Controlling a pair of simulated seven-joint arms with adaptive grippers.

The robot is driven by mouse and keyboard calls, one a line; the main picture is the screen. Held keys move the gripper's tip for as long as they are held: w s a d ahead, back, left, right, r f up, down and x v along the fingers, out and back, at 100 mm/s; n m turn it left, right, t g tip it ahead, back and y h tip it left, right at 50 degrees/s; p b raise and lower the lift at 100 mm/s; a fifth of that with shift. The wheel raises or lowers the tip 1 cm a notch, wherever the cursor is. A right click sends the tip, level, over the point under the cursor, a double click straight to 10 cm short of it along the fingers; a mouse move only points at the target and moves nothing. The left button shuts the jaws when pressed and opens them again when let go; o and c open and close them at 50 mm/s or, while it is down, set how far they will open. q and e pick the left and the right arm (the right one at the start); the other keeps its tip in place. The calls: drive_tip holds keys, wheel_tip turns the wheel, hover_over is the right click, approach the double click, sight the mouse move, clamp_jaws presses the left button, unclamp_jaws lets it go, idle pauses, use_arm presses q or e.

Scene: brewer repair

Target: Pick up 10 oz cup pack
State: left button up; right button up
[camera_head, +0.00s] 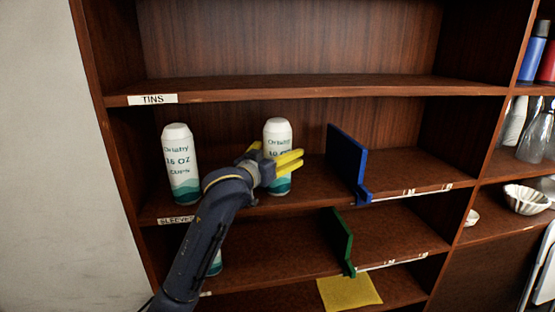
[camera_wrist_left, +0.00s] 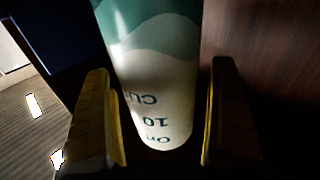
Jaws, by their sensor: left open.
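The 10 oz cup pack (camera_head: 278,130) is a white and teal cylinder standing upright on the middle shelf. My left gripper (camera_head: 297,160) is in front of its middle, with yellow fingers hiding part of the label. In the left wrist view the pack (camera_wrist_left: 158,55) appears upside down between the two open fingers of the gripper (camera_wrist_left: 163,75). A gap shows on both sides there, so the fingers look apart from the pack. My right gripper is not in view.
A 16 oz cup pack (camera_head: 180,165) stands to the left on the same shelf. A blue divider (camera_head: 347,155) stands to the right. Below are a green divider (camera_head: 343,240) and a yellow cloth (camera_head: 349,290). The top shelf (camera_head: 300,86) is empty.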

use_arm(q)
drive_tip(key=c, duration=1.6)
drive_tip(key=shift+o, duration=0.2)
